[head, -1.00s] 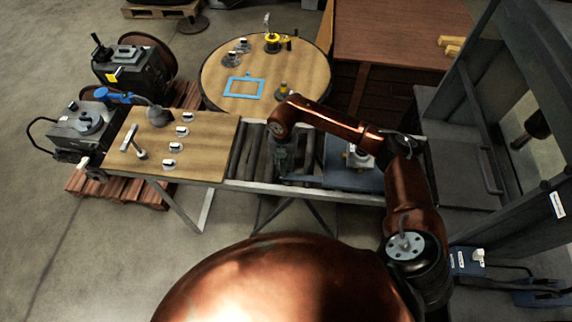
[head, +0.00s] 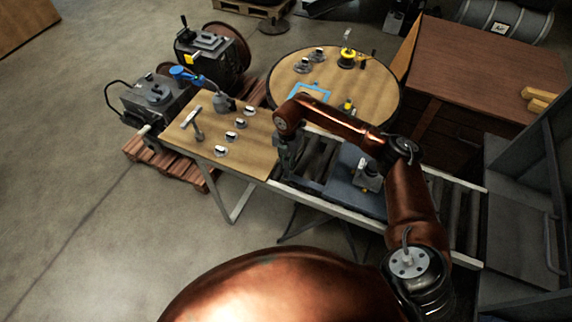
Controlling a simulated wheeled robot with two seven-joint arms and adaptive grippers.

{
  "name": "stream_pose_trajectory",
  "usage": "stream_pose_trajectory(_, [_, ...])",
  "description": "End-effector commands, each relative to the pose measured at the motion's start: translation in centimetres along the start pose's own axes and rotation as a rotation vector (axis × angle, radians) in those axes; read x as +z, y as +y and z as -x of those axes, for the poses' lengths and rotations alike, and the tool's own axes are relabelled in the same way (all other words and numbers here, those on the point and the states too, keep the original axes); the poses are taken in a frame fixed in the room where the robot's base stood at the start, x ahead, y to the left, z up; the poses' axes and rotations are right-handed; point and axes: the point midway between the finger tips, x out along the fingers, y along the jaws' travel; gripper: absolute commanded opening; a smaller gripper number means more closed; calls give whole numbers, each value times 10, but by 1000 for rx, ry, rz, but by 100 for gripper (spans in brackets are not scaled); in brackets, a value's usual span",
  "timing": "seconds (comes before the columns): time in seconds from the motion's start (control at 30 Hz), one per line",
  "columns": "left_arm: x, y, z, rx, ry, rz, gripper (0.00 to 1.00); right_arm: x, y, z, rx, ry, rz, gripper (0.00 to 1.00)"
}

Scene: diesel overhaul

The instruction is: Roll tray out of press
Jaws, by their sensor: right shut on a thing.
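The blue-grey tray (head: 347,195) lies on the roller conveyor (head: 457,208) and carries a grey metal part (head: 366,179). The press (head: 516,205) stands at the right end of the conveyor, with bare rollers between it and the tray. My right gripper (head: 285,170) points down at the tray's left end, beside the wooden tabletop, and is shut on the tray there. The arm partly covers the tray, and the exact grip is too small to make out. My left gripper is out of view.
A wooden tabletop (head: 235,158) with several small parts and a T-handled tool adjoins the conveyor's left end. A round table (head: 335,80) stands behind the conveyor, and a brown bench (head: 470,65) at back right. Floor at front left is clear.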

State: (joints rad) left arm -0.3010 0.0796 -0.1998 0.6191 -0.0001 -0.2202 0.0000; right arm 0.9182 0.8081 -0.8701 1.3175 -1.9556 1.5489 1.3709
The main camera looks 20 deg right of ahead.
Motion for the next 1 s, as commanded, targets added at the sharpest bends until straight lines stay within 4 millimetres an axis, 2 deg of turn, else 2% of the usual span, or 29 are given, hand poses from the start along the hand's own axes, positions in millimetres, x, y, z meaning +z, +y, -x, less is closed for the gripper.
stream_pose_trajectory(0.33, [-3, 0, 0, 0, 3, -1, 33, 3, 6, 4, 13, -9, -2, 0])
stream_pose_trajectory(0.37, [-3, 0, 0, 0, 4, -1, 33, 3, 6, 4, 14, -9, -1, 16])
stream_pose_trajectory(0.6, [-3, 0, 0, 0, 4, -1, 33, 2, 5, 3, 11, -6, -1, 33])
stream_pose_trajectory(0.87, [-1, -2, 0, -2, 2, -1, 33, 1, 3, 2, 7, -4, -1, 33])
stream_pose_trajectory(1.0, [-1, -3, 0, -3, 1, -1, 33, 2, 3, 10, 7, -5, -1, 33])
